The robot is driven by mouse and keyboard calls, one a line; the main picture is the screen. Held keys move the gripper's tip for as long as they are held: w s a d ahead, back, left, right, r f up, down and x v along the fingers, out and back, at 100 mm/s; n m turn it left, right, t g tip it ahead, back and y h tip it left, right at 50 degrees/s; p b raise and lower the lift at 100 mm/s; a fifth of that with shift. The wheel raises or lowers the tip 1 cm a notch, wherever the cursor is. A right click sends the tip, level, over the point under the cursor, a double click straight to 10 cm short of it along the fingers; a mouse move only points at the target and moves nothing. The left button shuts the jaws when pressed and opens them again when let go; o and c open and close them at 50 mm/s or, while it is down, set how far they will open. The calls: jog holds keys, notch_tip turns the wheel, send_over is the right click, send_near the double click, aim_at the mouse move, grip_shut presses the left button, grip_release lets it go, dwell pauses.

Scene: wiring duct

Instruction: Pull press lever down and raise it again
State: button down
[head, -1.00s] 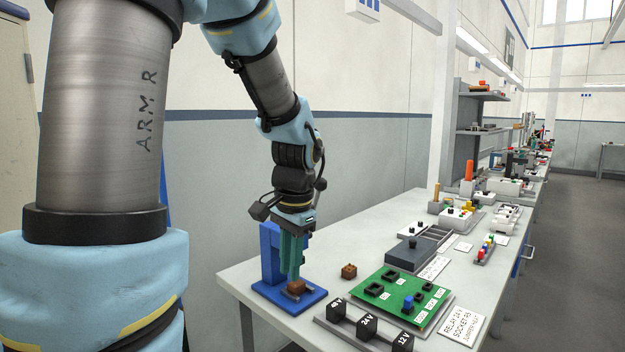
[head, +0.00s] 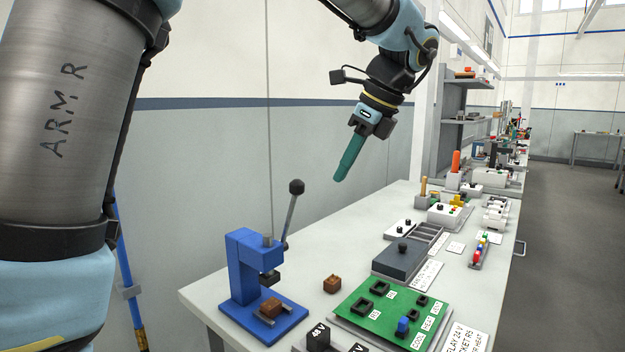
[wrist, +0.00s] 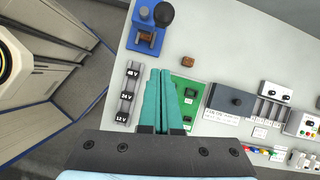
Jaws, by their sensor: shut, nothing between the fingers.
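The blue press (head: 244,266) stands at the near left end of the table. Its lever (head: 290,217) tilts up and to the right, with a dark round knob at the top. A brown block (head: 271,306) sits on the press base under the ram. In the wrist view the press (wrist: 147,32) is at the top, seen from above. My gripper (head: 339,180), with teal fingers, is shut and empty. It hangs in the air to the right of the lever knob and apart from it. In the wrist view the fingers (wrist: 162,72) lie together.
A second brown block (head: 332,284) lies on the table right of the press. A green board (head: 392,312) with black sockets and a row of voltage blocks (head: 318,337) are nearby. A dark grey box (head: 404,260) stands behind the board. The air around the lever is free.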

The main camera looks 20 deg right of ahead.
jog(key=w+a+f+p, duration=0.2)
jog(key=w+a+f, duration=0.1)
jog(key=w+a, duration=0.1)
jog(key=shift+w+f, duration=0.3)
jog(key=shift+w, duration=0.1)
jog(key=shift+r, duration=0.1)
